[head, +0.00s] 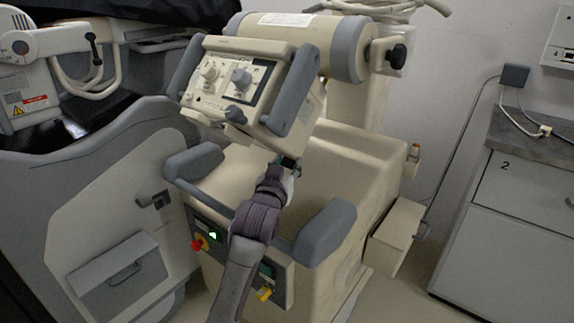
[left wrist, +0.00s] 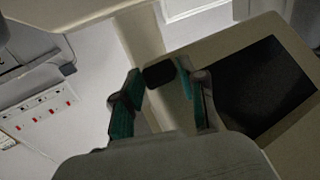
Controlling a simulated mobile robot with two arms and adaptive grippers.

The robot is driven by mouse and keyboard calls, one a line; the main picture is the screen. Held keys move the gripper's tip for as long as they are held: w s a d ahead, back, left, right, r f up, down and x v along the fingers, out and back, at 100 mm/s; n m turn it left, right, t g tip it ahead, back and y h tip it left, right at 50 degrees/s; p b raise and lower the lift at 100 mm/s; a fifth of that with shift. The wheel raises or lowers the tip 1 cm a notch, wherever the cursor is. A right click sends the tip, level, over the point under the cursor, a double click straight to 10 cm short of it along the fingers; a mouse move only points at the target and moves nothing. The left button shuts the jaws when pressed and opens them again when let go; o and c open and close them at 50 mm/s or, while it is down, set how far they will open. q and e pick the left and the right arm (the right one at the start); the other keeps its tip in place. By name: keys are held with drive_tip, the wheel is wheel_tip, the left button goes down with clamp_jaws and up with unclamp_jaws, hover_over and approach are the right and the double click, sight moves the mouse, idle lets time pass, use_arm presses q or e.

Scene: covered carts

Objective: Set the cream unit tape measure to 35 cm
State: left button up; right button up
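The cream unit (head: 345,150) stands in the middle of the head view. Its tilted head (head: 245,85) has a control face with round knobs and grey handles on both sides. I cannot clearly make out the tape measure or any reading on it. My left gripper (head: 290,165) is just below the lower edge of that head, partly hidden by my arm. In the left wrist view my left gripper (left wrist: 160,72) has its teal fingers apart, with a dark rounded block (left wrist: 158,74) showing between the tips. I cannot tell whether they touch it. My right gripper is not in view.
Grey handles (head: 325,232) flank my arm on the cream body. A red button (head: 197,244) is on its front. A grey and white unit (head: 110,215) stands on the left. A counter with a drawer (head: 520,190) is on the right. A dark panel (left wrist: 260,88) is beside my gripper.

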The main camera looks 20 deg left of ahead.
use_arm(q)
clamp_jaws()
drive_tip(key=s+f, duration=0.2)
drive_tip(key=s+a+f, duration=0.1)
drive_tip(key=s+f, duration=0.1)
drive_tip(key=f, duration=0.1)
drive_tip(key=s+a+f, duration=0.1)
drive_tip(key=s+f, duration=0.1)
drive_tip(key=shift+a+f, duration=0.1)
drive_tip(key=shift+f, duration=0.1)
drive_tip(key=shift+s+f, duration=0.1)
drive_tip(key=shift+s, duration=0.1)
drive_tip(key=o, duration=0.8)
unclamp_jaws()
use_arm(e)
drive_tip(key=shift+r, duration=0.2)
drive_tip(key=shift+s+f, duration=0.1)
use_arm(q)
drive_tip(key=shift+s, duration=0.1)
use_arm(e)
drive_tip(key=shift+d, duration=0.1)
use_arm(q)
drive_tip(key=s, duration=1.1)
drive_tip(key=shift+s+d, duration=0.2)
drive_tip(key=shift+s, duration=0.2)
